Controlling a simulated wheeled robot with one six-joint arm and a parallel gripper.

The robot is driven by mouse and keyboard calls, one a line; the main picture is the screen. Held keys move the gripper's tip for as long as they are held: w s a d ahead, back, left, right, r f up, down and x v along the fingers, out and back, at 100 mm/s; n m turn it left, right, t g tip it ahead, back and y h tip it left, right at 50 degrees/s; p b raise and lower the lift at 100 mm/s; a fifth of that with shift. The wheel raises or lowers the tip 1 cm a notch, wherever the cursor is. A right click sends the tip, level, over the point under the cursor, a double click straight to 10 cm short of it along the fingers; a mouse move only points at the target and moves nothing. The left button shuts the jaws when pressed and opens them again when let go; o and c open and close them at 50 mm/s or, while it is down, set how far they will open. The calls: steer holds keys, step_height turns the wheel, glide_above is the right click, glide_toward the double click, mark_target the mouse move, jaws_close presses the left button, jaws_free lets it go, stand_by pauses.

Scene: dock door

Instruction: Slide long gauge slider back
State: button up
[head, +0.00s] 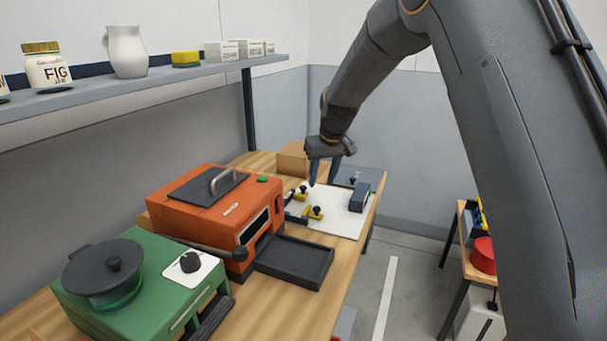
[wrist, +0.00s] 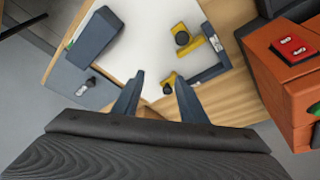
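A white board (head: 340,222) on the workbench carries two yellow sliders with black knobs. The nearer yellow slider (head: 316,213) also shows in the wrist view (wrist: 186,42), and the farther one (head: 301,191) shows there too (wrist: 168,86). A dark angled rail (wrist: 212,72) runs beside them. I cannot tell which slider belongs to the long gauge. My gripper (head: 323,181) is over the far part of the board, pointing down. In the wrist view its fingers (wrist: 160,77) are apart, with the farther slider appearing between the tips. No contact shows.
A dark block (head: 360,197) stands at the board's right, and a grey plate with a small knob (wrist: 85,85) lies behind it. An orange machine (head: 208,205) with a dark tray (head: 295,262) is close on the left. A cardboard box (head: 292,158) stands behind.

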steer(key=p, duration=0.1)
glide_toward(303, 187)
steer(key=shift+n+t, duration=0.3)
steer(key=shift+n, duration=0.1)
steer(key=shift+p+x, duration=1.1)
steer(key=shift+x, duration=2.7)
steer(key=shift+s+d+f, duration=0.1)
steer(key=shift+s, duration=0.1)
steer(key=shift+y, duration=0.3)
jaws_close()
